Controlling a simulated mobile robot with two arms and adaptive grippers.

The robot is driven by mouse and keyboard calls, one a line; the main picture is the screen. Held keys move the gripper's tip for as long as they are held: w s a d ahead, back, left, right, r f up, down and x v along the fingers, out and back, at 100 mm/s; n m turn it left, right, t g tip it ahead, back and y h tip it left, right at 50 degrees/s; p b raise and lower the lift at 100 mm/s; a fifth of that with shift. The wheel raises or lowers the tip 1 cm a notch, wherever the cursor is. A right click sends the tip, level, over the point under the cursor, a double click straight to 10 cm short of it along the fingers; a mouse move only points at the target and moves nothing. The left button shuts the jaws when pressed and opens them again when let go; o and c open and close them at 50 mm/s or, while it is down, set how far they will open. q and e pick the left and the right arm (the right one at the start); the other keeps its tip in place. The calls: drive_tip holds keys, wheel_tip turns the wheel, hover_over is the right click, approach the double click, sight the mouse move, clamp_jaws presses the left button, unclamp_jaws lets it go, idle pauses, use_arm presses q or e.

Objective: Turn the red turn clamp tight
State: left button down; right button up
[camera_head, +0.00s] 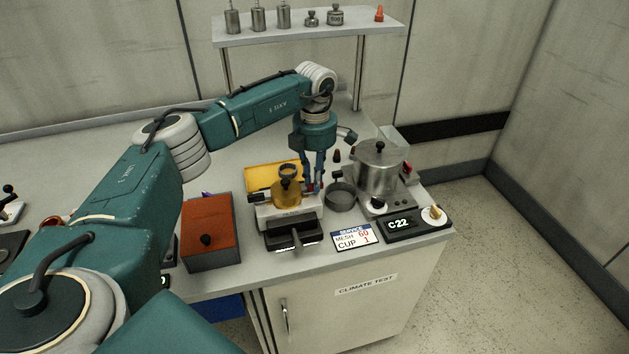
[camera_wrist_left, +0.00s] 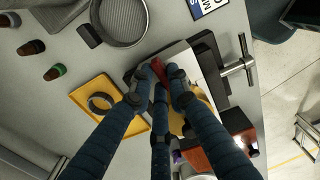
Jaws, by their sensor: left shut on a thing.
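The red turn clamp shows as a small red piece between the fingertips in the left wrist view (camera_wrist_left: 158,68). It sits at the side of a white machine (camera_head: 262,214) that carries an amber cup (camera_head: 287,194). My left gripper (camera_head: 314,186) reaches down from above at the right side of the machine, next to the amber cup. In the left wrist view its blue fingers (camera_wrist_left: 164,78) are closed around the red piece and hide most of it. How far the clamp is turned cannot be told. My right gripper is not in view.
A mesh sieve (camera_head: 342,196) and a steel pot (camera_head: 378,173) stand close on the right. A yellow tray (camera_head: 259,174) lies behind the machine, and a red-brown box (camera_head: 208,227) stands left. A card (camera_head: 355,238) and a C22 display (camera_head: 399,224) are near the front edge.

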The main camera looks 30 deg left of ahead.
use_arm(q)
drive_tip(key=shift+w+r+m, duration=0.1)
drive_tip(key=shift+r+m, duration=0.05)
drive_tip(key=shift+m, duration=0.15)
idle(0.4)
drive_tip(key=c, duration=1.7)
unclamp_jaws()
drive_tip(key=shift+o, duration=0.2)
wheel_tip(320, 180, up, 12)
